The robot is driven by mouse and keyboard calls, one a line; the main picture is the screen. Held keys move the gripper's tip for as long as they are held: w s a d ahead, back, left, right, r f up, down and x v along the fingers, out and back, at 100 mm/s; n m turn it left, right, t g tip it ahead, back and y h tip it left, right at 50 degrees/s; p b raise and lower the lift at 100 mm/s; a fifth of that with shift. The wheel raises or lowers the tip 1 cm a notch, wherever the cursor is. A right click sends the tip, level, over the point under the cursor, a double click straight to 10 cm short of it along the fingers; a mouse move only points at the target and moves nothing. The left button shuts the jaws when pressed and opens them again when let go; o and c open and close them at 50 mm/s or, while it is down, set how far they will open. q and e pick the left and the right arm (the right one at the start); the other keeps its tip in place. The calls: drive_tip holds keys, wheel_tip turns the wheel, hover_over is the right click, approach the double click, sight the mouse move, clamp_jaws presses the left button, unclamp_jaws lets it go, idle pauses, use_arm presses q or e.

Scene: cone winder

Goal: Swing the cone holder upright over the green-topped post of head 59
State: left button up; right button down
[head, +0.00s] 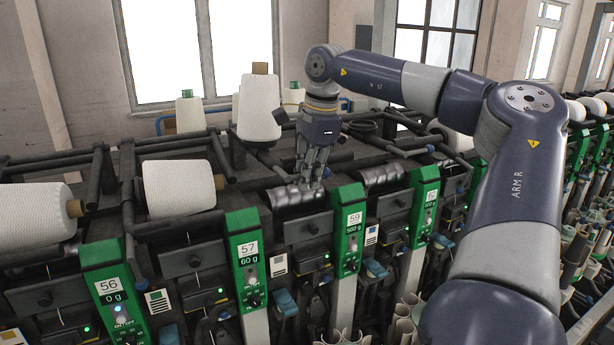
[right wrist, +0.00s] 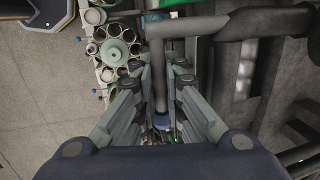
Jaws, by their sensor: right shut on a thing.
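The green panel of head 59 (head: 350,230) stands at the middle of the head view. My right gripper (head: 308,184) points down just above and behind it, close to a shiny dark drum (head: 290,198). In the right wrist view the fingers (right wrist: 162,125) are shut around a dark bar (right wrist: 161,88), which looks like part of the cone holder frame (right wrist: 190,27). The fingers hide the gripped part in the head view. My left gripper is not in view.
A white cone (head: 258,108) stands upright behind the gripper; other cones (head: 178,187) lie on their sides at left. A green panel for head 57 (head: 245,255) is nearby. A pocketed wheel (right wrist: 115,52) shows in the wrist view. Dark rails crowd the machine top.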

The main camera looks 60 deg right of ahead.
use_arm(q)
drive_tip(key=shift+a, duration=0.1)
use_arm(e)
drive_tip(key=shift+r, duration=0.1)
drive_tip(key=c, duration=1.7)
unclamp_jaws()
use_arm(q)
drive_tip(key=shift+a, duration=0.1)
use_arm(e)
drive_tip(key=shift+w, duration=0.1)
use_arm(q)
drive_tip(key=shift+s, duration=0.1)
use_arm(e)
drive_tip(key=v, duration=1.2)
drive_tip(key=shift+a, duration=0.1)
